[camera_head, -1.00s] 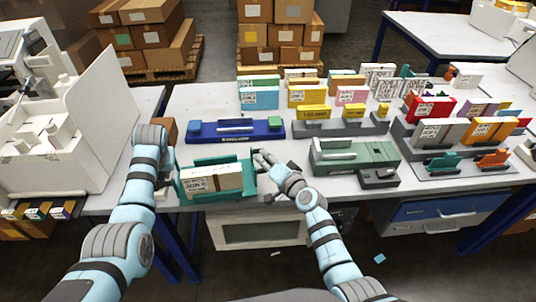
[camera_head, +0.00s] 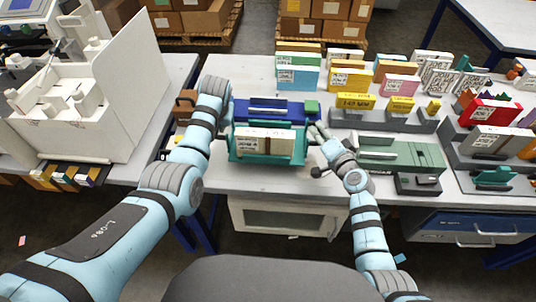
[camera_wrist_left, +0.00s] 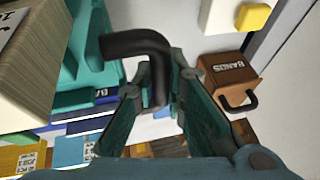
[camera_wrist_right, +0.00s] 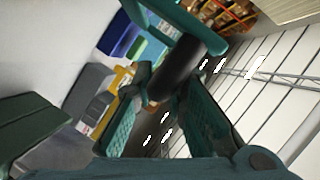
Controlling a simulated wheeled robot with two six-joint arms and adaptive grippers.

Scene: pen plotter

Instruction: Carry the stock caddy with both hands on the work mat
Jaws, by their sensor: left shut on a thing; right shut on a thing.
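The teal stock caddy (camera_head: 240,155) holds a box (camera_head: 264,142) with a printed white label and brown side. It looks level, in front of the blue tray. In the left wrist view, my left gripper (camera_wrist_left: 158,88) is shut on a black handle (camera_wrist_left: 135,42) at the caddy's left end. In the right wrist view, my right gripper (camera_wrist_right: 160,88) is shut on the black grip (camera_wrist_right: 183,68) of the teal right handle. The left fingers are mostly hidden in the head view. I cannot make out a separate work mat, or how high the caddy sits above the table.
A blue tray (camera_head: 243,112) lies close behind the caddy. A grey-green fixture (camera_head: 415,152) stands to the right. A brown box marked BANDS (camera_wrist_left: 228,72) is near my left gripper. A white machine (camera_head: 125,100) stands at the left. Bare table (camera_head: 250,183) shows in front.

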